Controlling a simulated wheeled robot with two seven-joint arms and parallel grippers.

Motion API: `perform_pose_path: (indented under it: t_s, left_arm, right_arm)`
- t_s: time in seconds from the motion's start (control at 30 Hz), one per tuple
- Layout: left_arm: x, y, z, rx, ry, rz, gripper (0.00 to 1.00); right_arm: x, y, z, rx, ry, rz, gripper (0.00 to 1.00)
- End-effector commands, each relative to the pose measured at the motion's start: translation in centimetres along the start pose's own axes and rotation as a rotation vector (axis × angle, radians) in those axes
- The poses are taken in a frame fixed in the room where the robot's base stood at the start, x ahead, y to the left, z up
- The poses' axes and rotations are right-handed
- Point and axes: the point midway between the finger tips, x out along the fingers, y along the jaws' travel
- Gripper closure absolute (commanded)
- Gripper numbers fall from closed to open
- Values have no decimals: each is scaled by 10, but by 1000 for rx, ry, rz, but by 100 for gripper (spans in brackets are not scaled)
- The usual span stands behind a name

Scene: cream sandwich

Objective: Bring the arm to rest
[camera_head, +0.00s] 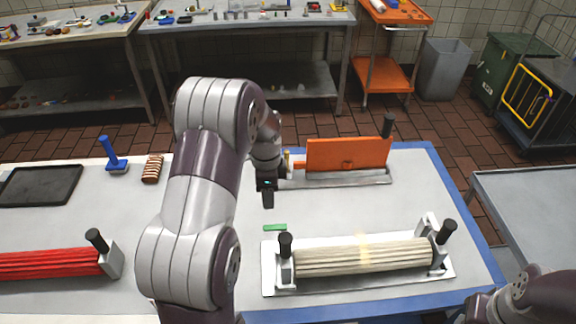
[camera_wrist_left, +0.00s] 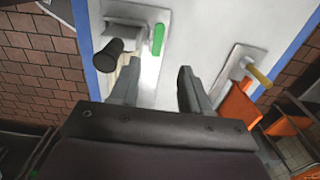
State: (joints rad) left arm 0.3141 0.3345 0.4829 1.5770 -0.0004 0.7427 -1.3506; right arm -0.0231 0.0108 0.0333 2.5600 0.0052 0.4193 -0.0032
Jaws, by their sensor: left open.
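My left arm comes in from the left in the head view and reaches over the white table (camera_head: 400,190) with its blue border. Its gripper (camera_head: 267,196) hangs above the table between the orange-bladed device (camera_head: 347,154) and the cream ribbed roller device (camera_head: 360,256). In the left wrist view the two fingers of the left gripper (camera_wrist_left: 155,90) are spread apart with nothing between them. A green block (camera_head: 275,227) lies on the table close to the gripper and also shows in the wrist view (camera_wrist_left: 158,40). My right gripper is out of view; only part of the right arm shows at the lower right.
A red ribbed roller device (camera_head: 50,264), a dark tray (camera_head: 40,186), a blue-handled tool (camera_head: 113,158) and a brown striped block (camera_head: 152,169) are on the left. A grey side table (camera_head: 530,205) stands at the right. The table's right part is clear.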

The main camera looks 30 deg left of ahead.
Motion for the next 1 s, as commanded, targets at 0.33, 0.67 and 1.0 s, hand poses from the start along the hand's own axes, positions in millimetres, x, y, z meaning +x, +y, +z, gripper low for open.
perform_pose_path:
  t_s: [0.33,0.67,1.0]
  left_arm:
    - [10,12,2,-354,1,-2,53]
    - [-28,167,-22,-1118,60,-34,53]
    - [-45,192,-38,-1014,108,-55,53]
  right_arm:
    - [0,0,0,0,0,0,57]
    - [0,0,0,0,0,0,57]
    - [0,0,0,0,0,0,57]
